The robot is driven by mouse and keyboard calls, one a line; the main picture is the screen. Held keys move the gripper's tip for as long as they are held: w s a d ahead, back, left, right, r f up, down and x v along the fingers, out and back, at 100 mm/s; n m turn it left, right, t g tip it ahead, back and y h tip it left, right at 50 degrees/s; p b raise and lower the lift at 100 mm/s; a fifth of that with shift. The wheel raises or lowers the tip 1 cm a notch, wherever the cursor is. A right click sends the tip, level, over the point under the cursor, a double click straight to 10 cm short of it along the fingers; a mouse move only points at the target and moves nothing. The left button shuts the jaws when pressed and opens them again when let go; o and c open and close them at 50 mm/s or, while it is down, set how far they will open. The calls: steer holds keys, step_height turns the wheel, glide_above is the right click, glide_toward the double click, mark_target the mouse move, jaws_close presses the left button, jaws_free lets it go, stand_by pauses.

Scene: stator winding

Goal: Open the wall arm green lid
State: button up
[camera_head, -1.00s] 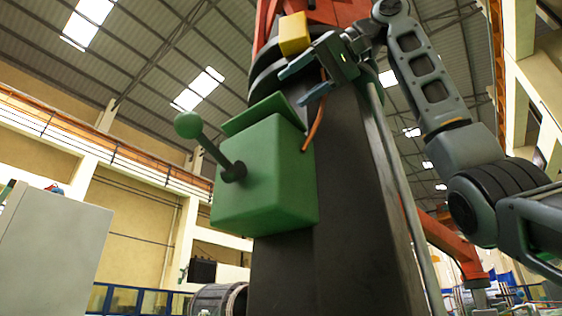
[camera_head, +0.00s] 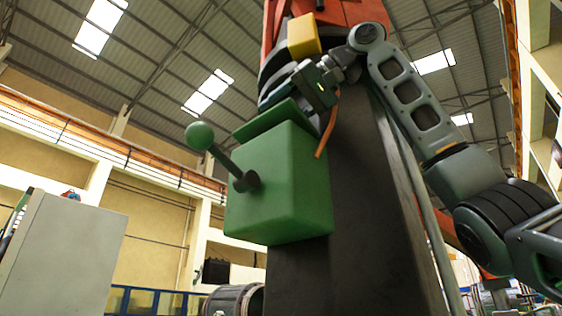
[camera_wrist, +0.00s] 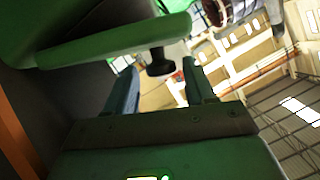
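The green box (camera_head: 280,190) sits on the dark column in the head view. Its green lid (camera_head: 268,122) is a slanted plate along the top edge. A dark lever with a green ball knob (camera_head: 199,136) sticks out from the box's front. My gripper (camera_head: 277,97) is just above and behind the lid, pointing down to the left. In the wrist view my gripper's two fingers (camera_wrist: 160,88) are apart with nothing seen between them. The lid's green edge (camera_wrist: 115,40) lies just beyond the left finger; contact cannot be told. A dark lever part (camera_wrist: 160,62) shows beyond the fingertips.
The dark column (camera_head: 375,210) stands right behind the box. A yellow block (camera_head: 303,36) is above my gripper. An orange strip (camera_head: 327,130) hangs beside the box's upper right corner. A grey cabinet (camera_head: 65,255) stands at the left. The air left of the lever is free.

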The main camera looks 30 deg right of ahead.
jaws_close()
stand_by(0.4)
steer(key=shift+w+d+r, duration=0.1)
steer(key=shift+d+r, duration=0.05)
steer(key=shift+d, duration=0.1)
steer(key=shift+w+d, duration=0.1)
steer(key=shift+d, duration=0.05)
steer(key=shift+o, duration=0.7)
jaws_free()
steer(key=b+v, duration=0.1)
steer(key=v, duration=0.7)
steer(key=shift+b, duration=0.3)
